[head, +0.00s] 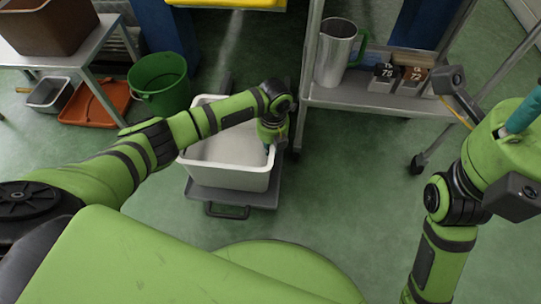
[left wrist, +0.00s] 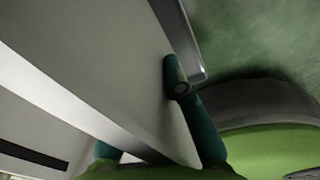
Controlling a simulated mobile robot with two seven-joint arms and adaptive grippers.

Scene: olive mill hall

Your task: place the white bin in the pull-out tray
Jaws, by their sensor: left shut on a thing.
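The white bin (head: 225,178) is in the middle of the head view, upright and apparently empty. It is over the grey pull-out tray (head: 232,198), whose edge and front handle show below it; I cannot tell whether it rests fully on the tray. My left gripper (head: 270,146) is shut on the bin's right wall near the rim. In the left wrist view its teal fingers straddle the wall of the bin (left wrist: 105,75), and the tray's edge (left wrist: 190,45) shows beside it. My right gripper (head: 522,116) is at the right edge, partly cut off, away from the bin.
A grey cart (head: 375,98) with a metal jug (head: 335,52) and number cards (head: 398,74) stands right of the bin. A green bucket (head: 159,84), an orange tray (head: 94,103) and a table (head: 62,58) with a brown crate (head: 48,27) are at left. Floor between cart and my right arm is clear.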

